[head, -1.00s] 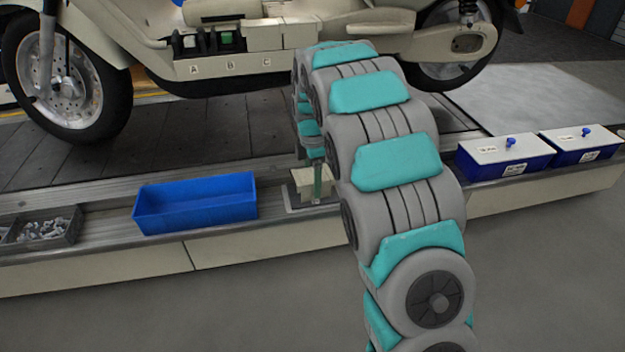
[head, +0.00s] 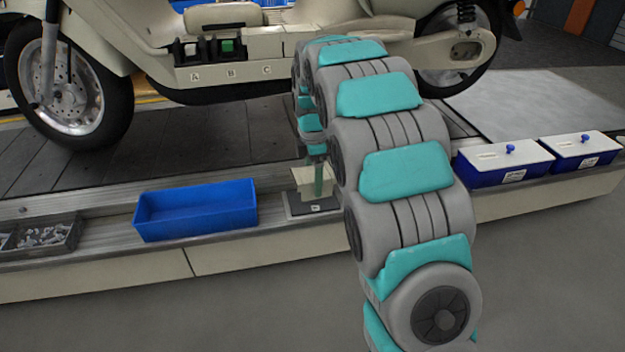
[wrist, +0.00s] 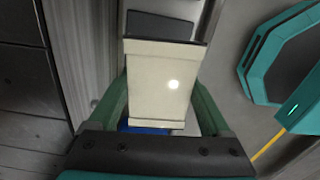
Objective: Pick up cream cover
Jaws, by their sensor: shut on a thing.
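The cream cover (wrist: 166,85) is a pale block between the two green fingers of my gripper (wrist: 163,112) in the wrist view. My gripper is shut on it, with a finger on each side. In the head view the cream cover (head: 301,181) shows partly behind a green finger, just above a dark pad (head: 299,208) on the ledge. My arm hides part of this area. Whether the cover is fully clear of the pad is hard to tell.
An empty blue bin (head: 196,222) stands left of the pad, and a grey tray of small parts (head: 45,236) farther left. Two blue boxes with white lids (head: 505,158) stand at the right. Behind is a cream scooter (head: 335,50) with slots lettered A, B, C.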

